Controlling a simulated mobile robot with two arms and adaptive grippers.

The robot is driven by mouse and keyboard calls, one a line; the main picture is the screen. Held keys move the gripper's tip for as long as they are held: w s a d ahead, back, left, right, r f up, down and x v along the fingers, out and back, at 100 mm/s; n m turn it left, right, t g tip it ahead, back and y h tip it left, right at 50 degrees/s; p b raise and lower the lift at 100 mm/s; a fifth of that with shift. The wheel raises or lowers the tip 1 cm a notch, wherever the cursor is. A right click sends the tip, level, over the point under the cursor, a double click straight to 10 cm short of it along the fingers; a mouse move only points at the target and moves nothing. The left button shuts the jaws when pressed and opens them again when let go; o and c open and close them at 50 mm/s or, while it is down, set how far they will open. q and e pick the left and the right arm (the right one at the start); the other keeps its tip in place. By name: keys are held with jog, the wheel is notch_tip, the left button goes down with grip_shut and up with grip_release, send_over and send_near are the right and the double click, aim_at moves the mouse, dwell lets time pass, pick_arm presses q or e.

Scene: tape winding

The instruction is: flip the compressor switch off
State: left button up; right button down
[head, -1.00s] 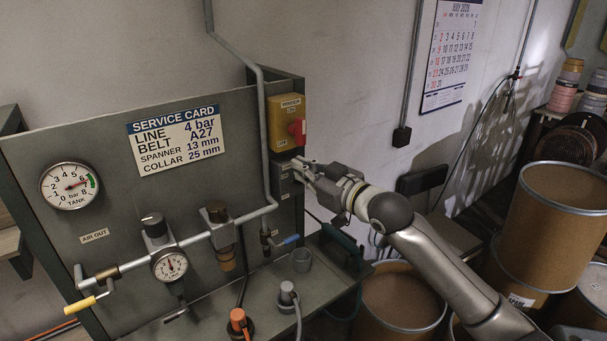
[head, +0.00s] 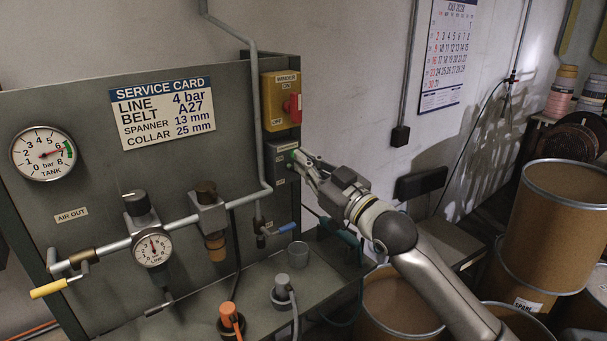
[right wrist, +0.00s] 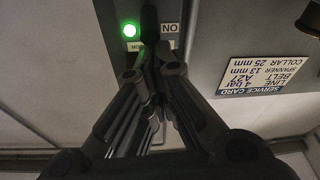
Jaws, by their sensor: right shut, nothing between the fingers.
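The compressor switch box (head: 283,146) is a small dark grey box on the panel's right end, under a yellow box. In the right wrist view its green lamp (right wrist: 129,30) is lit, beside an upside-down ON label (right wrist: 169,28). A dark narrow part between lamp and label may be the switch lever; fingers partly hide it. My right gripper (head: 294,156) is shut and empty, its fingertips right at the box front. In the right wrist view the gripper (right wrist: 150,75) points at the lever area; I cannot tell if it touches. My left gripper is not in view.
A yellow winder box (head: 272,98) with a red knob (head: 292,107) is just above. A grey pipe (head: 257,140) runs down left of the switch box. A grey cup (head: 298,254) and blue-handled valve (head: 281,229) are below. Brown drums (head: 563,230) stand at right.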

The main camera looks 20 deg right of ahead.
pick_arm(q)
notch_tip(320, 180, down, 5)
jog(key=b, duration=0.4)
pick_arm(e)
jog(key=shift+t+y, duration=0.4)
jog(key=shift+t, duration=0.3)
jog(key=f, duration=0.4)
jog(key=s+f, duration=0.1)
jog(key=shift+d+f, duration=0.1)
jog(key=shift+f, duration=0.3)
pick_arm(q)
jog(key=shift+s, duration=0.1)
pick_arm(e)
jog(key=shift+f, duration=0.2)
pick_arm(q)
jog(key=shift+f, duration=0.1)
pick_arm(e)
jog(key=shift+d, duration=0.1)
